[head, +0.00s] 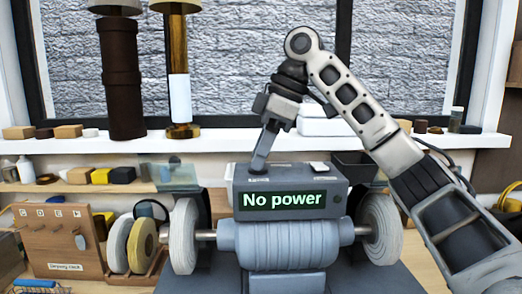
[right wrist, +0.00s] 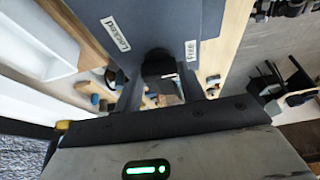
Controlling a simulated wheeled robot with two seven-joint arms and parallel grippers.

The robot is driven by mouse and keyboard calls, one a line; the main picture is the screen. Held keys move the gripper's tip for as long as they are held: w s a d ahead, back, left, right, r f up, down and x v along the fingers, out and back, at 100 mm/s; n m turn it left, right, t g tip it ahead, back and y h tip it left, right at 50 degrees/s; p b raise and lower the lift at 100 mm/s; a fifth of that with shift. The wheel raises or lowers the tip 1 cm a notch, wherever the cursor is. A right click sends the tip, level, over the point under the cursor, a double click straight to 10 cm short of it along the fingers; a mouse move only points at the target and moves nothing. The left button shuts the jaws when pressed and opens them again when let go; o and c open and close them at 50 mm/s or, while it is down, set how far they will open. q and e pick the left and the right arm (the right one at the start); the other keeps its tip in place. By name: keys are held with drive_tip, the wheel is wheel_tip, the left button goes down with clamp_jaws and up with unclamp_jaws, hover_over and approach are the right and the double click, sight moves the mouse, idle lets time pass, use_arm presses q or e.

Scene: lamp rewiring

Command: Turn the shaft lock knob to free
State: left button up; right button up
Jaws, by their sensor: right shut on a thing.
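The grey grinding machine (head: 285,240) stands in the middle of the head view, with a pale wheel at each end of its shaft and a screen reading "No power" (head: 282,200). My right gripper (head: 258,166) reaches down onto the left part of the machine's top. In the right wrist view a "Locked" label (right wrist: 115,33) and a "Free" label (right wrist: 190,50) lie to either side of the knob. I cannot tell which label the knob points at. My left gripper is out of view.
A wooden key rack (head: 57,240) and several spare wheels (head: 120,243) stand left of the machine. Behind it are shelves with small blocks and a window sill (head: 225,138) holding a brown cylinder (head: 121,80) and a brass one (head: 177,45).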

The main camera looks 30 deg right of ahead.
drive_tip(key=shift+r+n, duration=0.1)
drive_tip(key=shift+n, duration=0.2)
idle(0.4)
drive_tip(key=o, duration=1)
drive_tip(key=shift+v, duration=7.95)
drive_tip(key=shift+w+d, duration=0.1)
drive_tip(key=shift+w, duration=0.1)
